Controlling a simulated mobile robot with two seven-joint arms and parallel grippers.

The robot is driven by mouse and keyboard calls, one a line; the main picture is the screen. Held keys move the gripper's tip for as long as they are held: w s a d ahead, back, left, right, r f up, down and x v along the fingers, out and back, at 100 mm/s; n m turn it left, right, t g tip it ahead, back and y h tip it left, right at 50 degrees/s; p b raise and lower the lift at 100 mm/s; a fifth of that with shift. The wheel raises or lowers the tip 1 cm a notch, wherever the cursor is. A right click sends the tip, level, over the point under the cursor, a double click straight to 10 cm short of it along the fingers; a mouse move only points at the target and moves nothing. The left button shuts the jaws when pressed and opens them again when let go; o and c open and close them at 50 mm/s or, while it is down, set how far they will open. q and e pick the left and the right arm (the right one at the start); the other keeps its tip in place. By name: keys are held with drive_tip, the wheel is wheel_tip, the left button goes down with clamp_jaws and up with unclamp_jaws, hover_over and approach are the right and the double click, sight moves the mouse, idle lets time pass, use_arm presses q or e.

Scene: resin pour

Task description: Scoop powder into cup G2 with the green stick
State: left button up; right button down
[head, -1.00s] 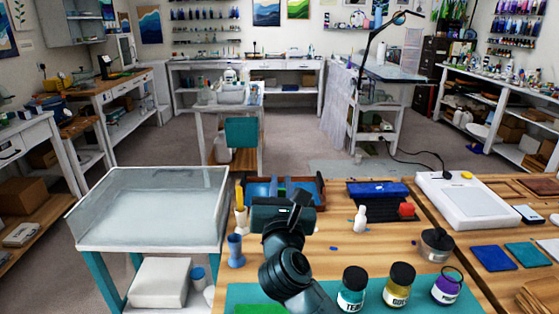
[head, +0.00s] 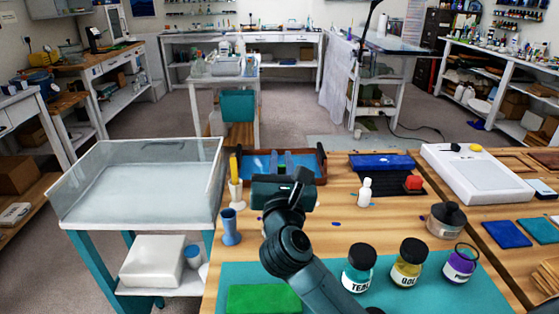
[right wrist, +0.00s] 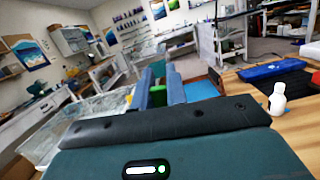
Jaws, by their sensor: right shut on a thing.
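My right gripper (head: 281,162) is over the near edge of the blue-lined tray, pointing away from me. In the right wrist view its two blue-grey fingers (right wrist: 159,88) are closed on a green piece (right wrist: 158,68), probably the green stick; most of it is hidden. Three lidded jars stand at the front of the table: teal (head: 358,268), gold (head: 408,264) and purple (head: 460,263). A blue cup (head: 231,228) stands at the table's left edge. I can read no G2 label on any cup. My left gripper is out of view.
A wooden tray with blue inside (head: 318,165) lies behind my gripper. A white holder with yellow sticks (head: 236,190), a white bottle (head: 365,192) and a grey lidded pot (head: 446,221) stand around. A green slab (head: 262,299) lies in front.

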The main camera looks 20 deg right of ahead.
drive_tip(key=shift+w+f, duration=0.1)
drive_tip(key=shift+f, duration=0.55)
drive_tip(key=shift+w+a+f+b, duration=0.1)
drive_tip(key=shift+w+f+b, duration=0.05)
drive_tip(key=shift+f+b, duration=0.4)
drive_tip(key=shift+w+f+b, duration=0.1)
drive_tip(key=shift+f+b, duration=0.45)
drive_tip(key=shift+w+f+b, duration=0.15)
drive_tip(key=shift+f+b, duration=0.4)
drive_tip(key=shift+f, duration=0.2)
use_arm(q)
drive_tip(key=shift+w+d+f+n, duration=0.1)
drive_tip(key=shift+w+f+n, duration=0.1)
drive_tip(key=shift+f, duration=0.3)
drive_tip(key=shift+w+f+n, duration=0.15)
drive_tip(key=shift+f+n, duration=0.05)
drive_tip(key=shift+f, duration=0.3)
use_arm(e)
drive_tip(key=shift+f, duration=0.15)
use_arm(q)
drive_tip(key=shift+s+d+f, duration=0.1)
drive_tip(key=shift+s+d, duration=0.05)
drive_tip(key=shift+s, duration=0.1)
